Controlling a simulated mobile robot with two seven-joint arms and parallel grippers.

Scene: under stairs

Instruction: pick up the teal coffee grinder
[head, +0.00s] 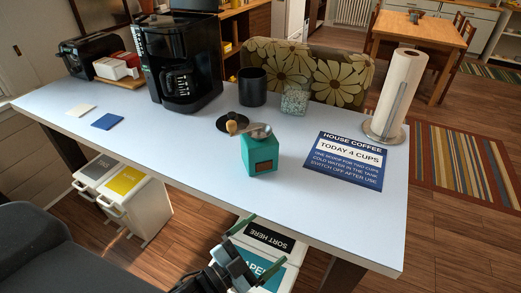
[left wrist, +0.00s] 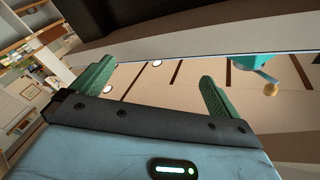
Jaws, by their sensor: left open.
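The teal coffee grinder (head: 260,156) stands upright on the pale table, near its front edge. It has a boxy body, a brown patch low on the front, and a crank with a wooden knob on top. It also shows at the upper right of the left wrist view (left wrist: 243,62), partly cut off by the table edge. My left gripper (head: 257,247) is open and empty, in front of the table edge and below the grinder, apart from it. Its two green fingers (left wrist: 154,88) spread wide in the left wrist view. My right gripper is not in view.
Bins (head: 262,262) stand below.

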